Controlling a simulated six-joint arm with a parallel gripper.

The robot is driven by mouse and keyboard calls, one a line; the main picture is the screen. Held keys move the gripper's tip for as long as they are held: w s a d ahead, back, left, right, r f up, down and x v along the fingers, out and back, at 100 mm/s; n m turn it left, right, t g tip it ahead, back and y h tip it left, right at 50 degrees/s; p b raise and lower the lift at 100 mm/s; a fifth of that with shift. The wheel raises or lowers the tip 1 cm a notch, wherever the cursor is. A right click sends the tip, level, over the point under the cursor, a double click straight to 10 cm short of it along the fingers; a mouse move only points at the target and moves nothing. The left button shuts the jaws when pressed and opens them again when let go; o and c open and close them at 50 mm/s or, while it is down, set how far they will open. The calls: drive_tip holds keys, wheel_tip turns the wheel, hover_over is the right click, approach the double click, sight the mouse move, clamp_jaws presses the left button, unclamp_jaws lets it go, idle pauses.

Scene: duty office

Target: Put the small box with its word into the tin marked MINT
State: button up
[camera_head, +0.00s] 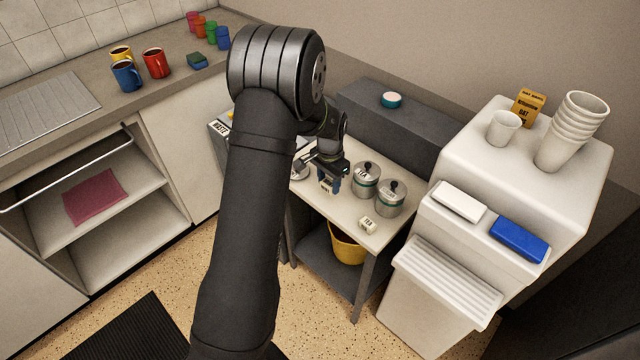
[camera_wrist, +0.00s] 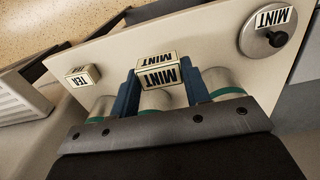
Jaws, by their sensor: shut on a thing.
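My gripper (camera_head: 330,176) is shut on a small white box (camera_wrist: 158,73) with MINT on two faces, above the small table. In the wrist view its blue fingers (camera_wrist: 158,84) press on the box's sides. A round metal lid (camera_wrist: 256,42) with a dark knob and a MINT label lies near the table edge; the head view shows part of it beside my arm. Metal tins with green bands stand in a row; one (camera_wrist: 220,82) shows beside the right finger in the wrist view. Two lidded tins (camera_head: 366,182) (camera_head: 390,199) stand right of my gripper in the head view. The MINT tin's mouth is hidden.
A small TEA box (camera_head: 368,224) lies at the table's front right, also in the wrist view (camera_wrist: 82,76). A dark raised block (camera_head: 390,120) runs behind the table. A white machine (camera_head: 530,170) with cups stands at right. A yellow bucket (camera_head: 347,248) sits below.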

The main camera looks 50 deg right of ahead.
drive_tip(key=s+r, duration=0.4)
drive_tip(key=s, duration=0.4)
drive_tip(key=shift+d+r, duration=0.15)
drive_tip(key=shift+r, duration=0.25)
drive_tip(key=w+d+r, duration=0.4)
drive_tip(key=w+d, duration=0.2)
drive_tip(key=w, duration=0.2)
drive_tip(key=w+d+r, duration=0.3)
drive_tip(key=w+d, duration=0.3)
drive_tip(key=w, duration=0.2)
drive_tip(key=shift+f, duration=2.75)
drive_tip(key=o, duration=1)
drive_tip(key=shift+o, duration=0.2)
drive_tip(key=shift+r, duration=0.1)
